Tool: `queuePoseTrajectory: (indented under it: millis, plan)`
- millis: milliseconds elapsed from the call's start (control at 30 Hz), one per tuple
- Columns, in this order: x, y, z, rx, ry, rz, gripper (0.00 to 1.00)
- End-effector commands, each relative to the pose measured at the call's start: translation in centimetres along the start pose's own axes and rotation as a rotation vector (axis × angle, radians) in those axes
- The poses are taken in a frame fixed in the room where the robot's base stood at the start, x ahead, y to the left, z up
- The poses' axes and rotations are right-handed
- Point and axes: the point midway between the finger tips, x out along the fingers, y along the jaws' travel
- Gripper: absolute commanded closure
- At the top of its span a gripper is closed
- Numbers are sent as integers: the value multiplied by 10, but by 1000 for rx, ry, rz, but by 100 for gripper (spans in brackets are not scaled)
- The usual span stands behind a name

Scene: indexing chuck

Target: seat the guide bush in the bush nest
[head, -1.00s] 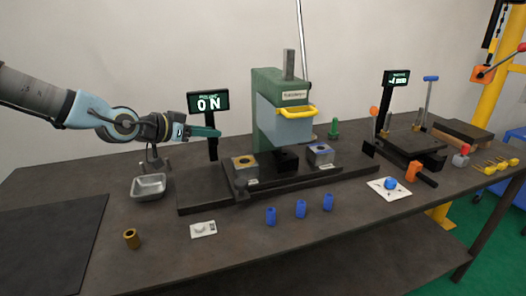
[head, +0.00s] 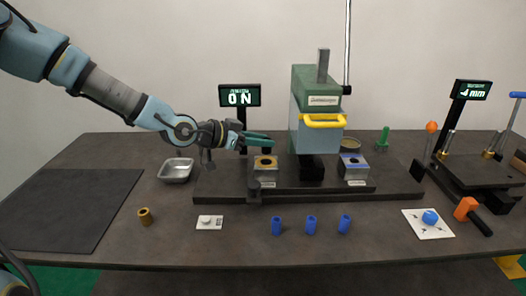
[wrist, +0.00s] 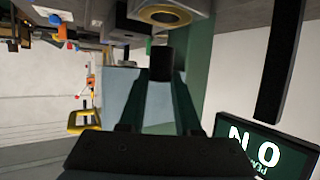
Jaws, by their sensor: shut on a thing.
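My gripper (head: 262,142) reaches in from the left with green fingers, shut on a small dark part (wrist: 161,64). I cannot tell for sure that this part is the guide bush. In the head view the fingertips are just above a grey block with a brass ring around a dark hole (head: 266,163), which looks like the bush nest. In the wrist view this ringed block (wrist: 170,15) is at the top edge, apart from the held part.
A green press (head: 306,110) with a yellow handle stands right of the gripper. A blue-ringed block (head: 354,168) is at its right. A display (head: 240,95) rises behind the gripper.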

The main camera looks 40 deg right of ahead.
Motion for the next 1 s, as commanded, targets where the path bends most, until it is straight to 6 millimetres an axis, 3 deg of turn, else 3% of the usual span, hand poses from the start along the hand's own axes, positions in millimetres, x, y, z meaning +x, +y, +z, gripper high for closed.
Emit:
queuePoseTrajectory:
  millis: [333, 700, 733, 1000]
  plan:
    - [14, 1, 34, -2, 0, 1, 100]
    - [17, 0, 40, 1, -1, -1, 100]
    - [16, 0, 40, 1, -1, -1, 66]
    - [16, 0, 39, 0, -1, -1, 38]
